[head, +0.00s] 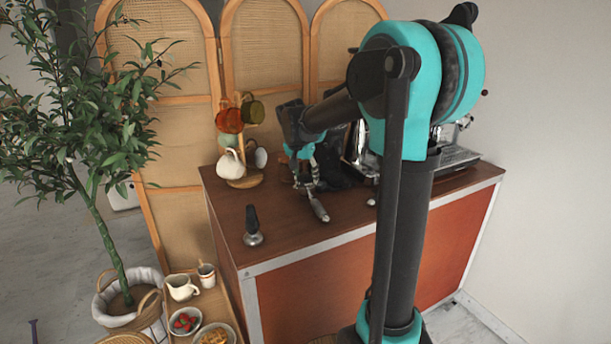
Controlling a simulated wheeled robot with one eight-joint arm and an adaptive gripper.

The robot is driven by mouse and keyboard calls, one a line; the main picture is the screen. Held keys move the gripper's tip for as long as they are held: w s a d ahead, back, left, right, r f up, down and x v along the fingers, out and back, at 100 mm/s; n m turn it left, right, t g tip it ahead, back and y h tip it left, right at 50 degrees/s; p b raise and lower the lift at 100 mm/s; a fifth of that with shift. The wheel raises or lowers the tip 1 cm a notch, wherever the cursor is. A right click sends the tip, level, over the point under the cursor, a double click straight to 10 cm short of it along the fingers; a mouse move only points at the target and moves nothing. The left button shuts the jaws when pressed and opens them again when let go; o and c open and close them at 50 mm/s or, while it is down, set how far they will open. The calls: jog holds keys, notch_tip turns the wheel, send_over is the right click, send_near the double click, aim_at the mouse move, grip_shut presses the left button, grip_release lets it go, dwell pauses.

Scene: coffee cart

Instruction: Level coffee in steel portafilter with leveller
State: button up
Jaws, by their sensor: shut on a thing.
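My gripper (312,184) points down over the cart top in the head view, left of the coffee machine. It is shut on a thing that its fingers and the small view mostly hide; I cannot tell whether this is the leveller. A slim silver piece (320,211) extends from just below the fingers towards the front edge. It looks like the steel portafilter's handle, but I cannot be sure. Its basket and any coffee in it cannot be made out.
A mug tree (243,182) with several mugs stands at the back left of the brown cart top (290,233). The coffee machine (456,156) is at the right, partly behind my arm. A small silver item (371,202) lies near the front edge. A plant (90,130) stands left.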

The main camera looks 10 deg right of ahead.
jog(key=shift+r, duration=0.2)
jog(key=shift+r, duration=0.7)
jog(key=shift+r, duration=0.6)
jog(key=shift+r, duration=2.5)
jog(key=shift+r, duration=0.1)
